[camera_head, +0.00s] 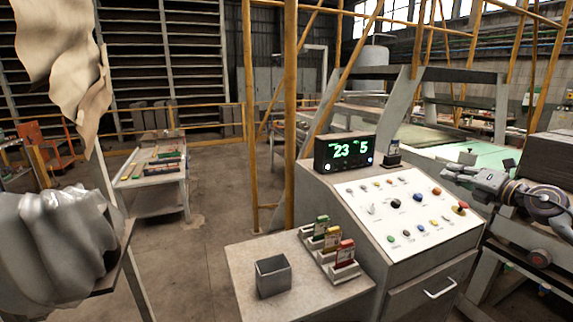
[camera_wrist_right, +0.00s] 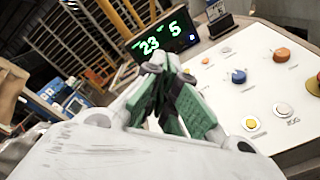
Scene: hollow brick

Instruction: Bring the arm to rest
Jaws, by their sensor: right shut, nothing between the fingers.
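My right arm comes in from the right edge in the head view. Its gripper (camera_head: 452,172) is shut and empty, above the right side of the white control panel (camera_head: 408,212), near the red knob (camera_head: 460,207). In the right wrist view the gripper's green-padded fingers (camera_wrist_right: 162,68) are together with nothing between them. Buttons and knobs of the panel (camera_wrist_right: 262,85) show beyond them, and the fingers look apart from the panel. My left gripper is in neither view.
A display (camera_head: 344,153) reading 23 and 5 stands on the console. A side table holds a grey open box (camera_head: 272,276) and a rack of coloured cards (camera_head: 331,250). A brown block (camera_head: 552,155) lies right of my right arm. Yellow posts (camera_head: 290,110) stand behind.

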